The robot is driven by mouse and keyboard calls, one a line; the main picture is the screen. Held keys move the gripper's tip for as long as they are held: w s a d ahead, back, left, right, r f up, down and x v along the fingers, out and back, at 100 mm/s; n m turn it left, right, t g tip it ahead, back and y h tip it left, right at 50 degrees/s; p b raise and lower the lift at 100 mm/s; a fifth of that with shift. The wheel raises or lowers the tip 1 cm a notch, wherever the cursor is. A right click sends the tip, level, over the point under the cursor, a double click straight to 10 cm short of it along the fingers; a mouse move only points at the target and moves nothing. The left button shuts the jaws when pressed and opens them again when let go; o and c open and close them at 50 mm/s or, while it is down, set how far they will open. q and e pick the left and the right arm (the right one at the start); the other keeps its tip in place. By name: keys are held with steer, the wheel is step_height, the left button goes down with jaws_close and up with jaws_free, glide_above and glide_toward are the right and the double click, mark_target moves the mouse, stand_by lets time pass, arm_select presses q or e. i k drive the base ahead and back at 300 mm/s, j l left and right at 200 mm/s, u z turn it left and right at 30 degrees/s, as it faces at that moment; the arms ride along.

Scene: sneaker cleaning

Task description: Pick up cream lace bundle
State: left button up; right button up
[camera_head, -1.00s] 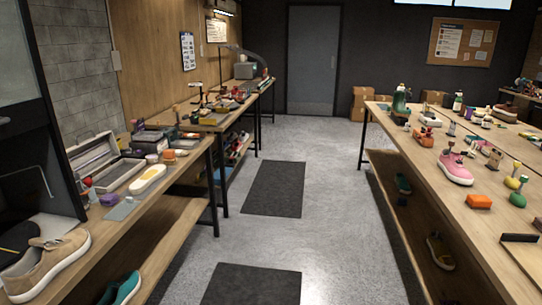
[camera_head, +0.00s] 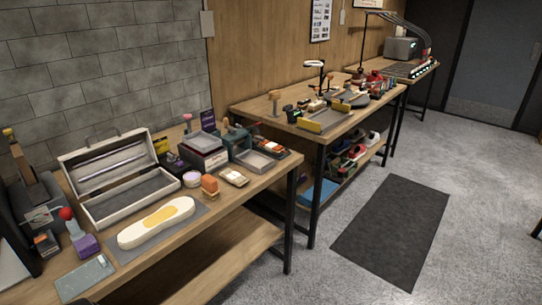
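No thing can be told for certain as the cream lace bundle. A small cream item on a dark base (camera_head: 234,177) lies near the front edge of the left bench (camera_head: 221,207). It is too small to tell whether it is laces. Neither of my grippers is in view.
On the near bench are an open metal toolbox (camera_head: 125,203), a cream sole with a yellow patch (camera_head: 157,221), an orange-topped brush (camera_head: 209,185) and a grey tray (camera_head: 255,160). A second cluttered bench (camera_head: 281,124) stands behind. The floor around the dark mat (camera_head: 393,230) is clear.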

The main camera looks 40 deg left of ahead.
mark_target(236, 178)
steer(key=i, duration=2.6)
steer(key=i+u, duration=0.2)
steer(key=u, duration=0.2)
steer(key=i+l+u, duration=0.1)
steer(key=u, duration=0.35)
steer(key=i+l+u, duration=0.2)
steer(key=u, duration=0.2)
steer(key=i+l+u, duration=0.2)
steer(key=u, duration=0.25)
